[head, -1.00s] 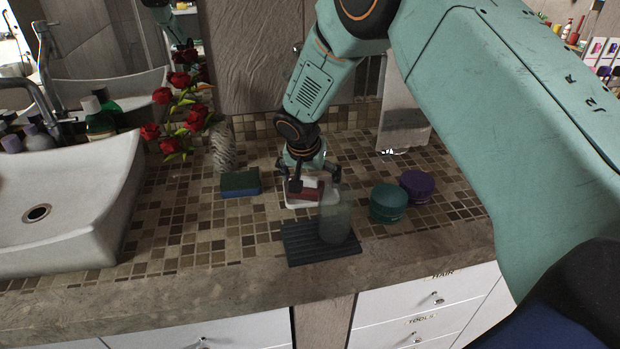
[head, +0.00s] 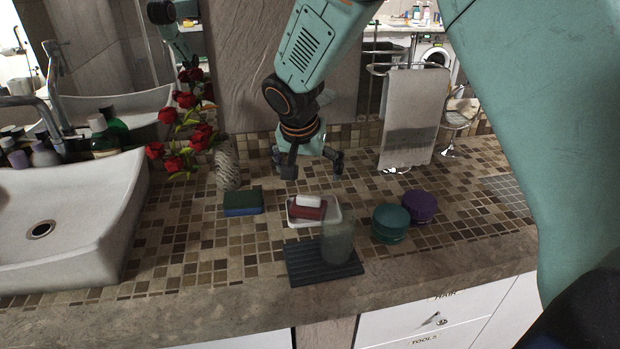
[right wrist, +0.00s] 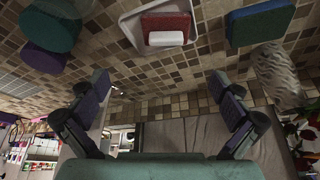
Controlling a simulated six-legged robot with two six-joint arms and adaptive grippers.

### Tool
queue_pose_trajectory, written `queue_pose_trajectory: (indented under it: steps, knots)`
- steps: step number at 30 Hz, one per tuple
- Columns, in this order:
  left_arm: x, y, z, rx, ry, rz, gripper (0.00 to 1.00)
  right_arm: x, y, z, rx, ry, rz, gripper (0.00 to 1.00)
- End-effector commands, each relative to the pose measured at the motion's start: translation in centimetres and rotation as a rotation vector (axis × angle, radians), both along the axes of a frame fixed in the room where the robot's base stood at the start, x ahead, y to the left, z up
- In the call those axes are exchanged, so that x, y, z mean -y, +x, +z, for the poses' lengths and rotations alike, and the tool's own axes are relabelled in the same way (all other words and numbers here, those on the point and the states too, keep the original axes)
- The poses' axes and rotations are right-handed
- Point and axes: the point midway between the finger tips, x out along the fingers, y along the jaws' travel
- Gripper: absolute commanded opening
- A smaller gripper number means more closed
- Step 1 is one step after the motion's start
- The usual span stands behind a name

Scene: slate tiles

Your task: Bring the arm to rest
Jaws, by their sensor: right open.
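My right gripper (head: 313,170) is open and empty. It hangs in the air above and behind a white soap dish (head: 334,217) on the tiled counter. A dark red bar (head: 308,211) and a small white bar (head: 309,200) lie in the dish. In the right wrist view, the open fingers (right wrist: 163,105) have nothing between them, and the dish (right wrist: 131,32) shows at the top, clear of them. My left gripper does not show.
A glass (head: 338,243) stands on a dark ribbed mat (head: 303,268) in front of the dish. Teal (head: 390,223) and purple (head: 420,205) jars stand to the right. A green-and-blue sponge (head: 242,202), a vase with red roses (head: 228,170) and a sink (head: 75,215) are at left.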

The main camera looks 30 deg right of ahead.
Motion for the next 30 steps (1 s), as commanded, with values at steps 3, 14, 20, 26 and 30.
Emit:
queue_pose_trajectory:
  steps: [3,14,20,26,30]
  knots:
    - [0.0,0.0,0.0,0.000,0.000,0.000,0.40,-0.1,-0.1,0.4,-0.001,-0.001,0.000,1.00]
    - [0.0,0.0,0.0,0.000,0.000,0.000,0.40,0.0,-0.1,0.0,-0.001,0.000,0.000,1.00]
    - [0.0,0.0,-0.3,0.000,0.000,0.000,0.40,0.6,0.6,-2.3,-0.004,0.001,-0.002,1.00]
    - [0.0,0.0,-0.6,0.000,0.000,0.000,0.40,1.5,1.6,-5.5,-0.004,0.001,-0.002,1.00]
    - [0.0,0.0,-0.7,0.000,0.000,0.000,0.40,2.0,2.2,-7.6,-0.003,0.002,-0.001,1.00]
